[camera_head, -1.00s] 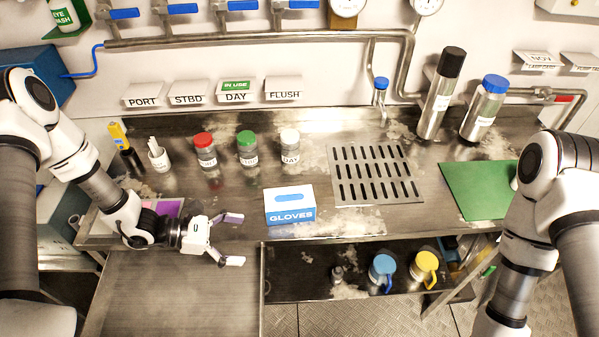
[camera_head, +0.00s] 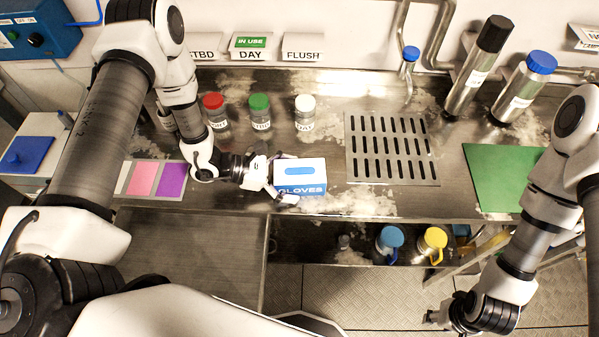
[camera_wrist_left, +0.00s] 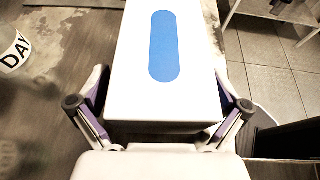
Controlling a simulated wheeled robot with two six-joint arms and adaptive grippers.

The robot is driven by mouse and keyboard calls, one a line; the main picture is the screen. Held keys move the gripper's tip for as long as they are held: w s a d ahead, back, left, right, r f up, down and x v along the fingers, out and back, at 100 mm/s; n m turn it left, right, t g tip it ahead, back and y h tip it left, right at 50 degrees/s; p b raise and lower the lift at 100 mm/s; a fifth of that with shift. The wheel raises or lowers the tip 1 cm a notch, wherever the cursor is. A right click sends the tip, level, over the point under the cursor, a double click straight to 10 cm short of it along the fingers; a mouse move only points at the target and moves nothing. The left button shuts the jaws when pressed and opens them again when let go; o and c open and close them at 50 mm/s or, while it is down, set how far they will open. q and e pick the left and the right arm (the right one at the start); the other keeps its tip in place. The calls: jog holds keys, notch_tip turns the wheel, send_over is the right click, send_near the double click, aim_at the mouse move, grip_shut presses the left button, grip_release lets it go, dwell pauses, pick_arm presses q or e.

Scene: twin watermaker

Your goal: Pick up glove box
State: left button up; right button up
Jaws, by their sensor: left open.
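The glove box (camera_head: 313,172) is white and blue with a blue oval opening on top, and it stands on the steel counter near its front edge. My left gripper (camera_head: 282,178) is at the box's left end, with its fingers open on either side of it. In the left wrist view the box (camera_wrist_left: 162,95) lies between the two open fingers; I cannot tell whether they touch it. My right gripper (camera_head: 440,318) is low at the right, in front of the counter, and its fingers are too unclear to read.
Red-capped (camera_head: 215,112), green-capped (camera_head: 260,112) and white-capped (camera_head: 304,113) jars stand behind the box. A slotted drain plate (camera_head: 390,180) and a green mat (camera_head: 497,172) lie to the right.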

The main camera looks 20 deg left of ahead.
pick_arm(q)
jog(key=shift+s, duration=0.15)
jog(key=shift+s+a+r, duration=0.1)
jog(key=shift+c, duration=1.3)
jog(key=c, duration=1)
jog(key=shift+c, duration=0.2)
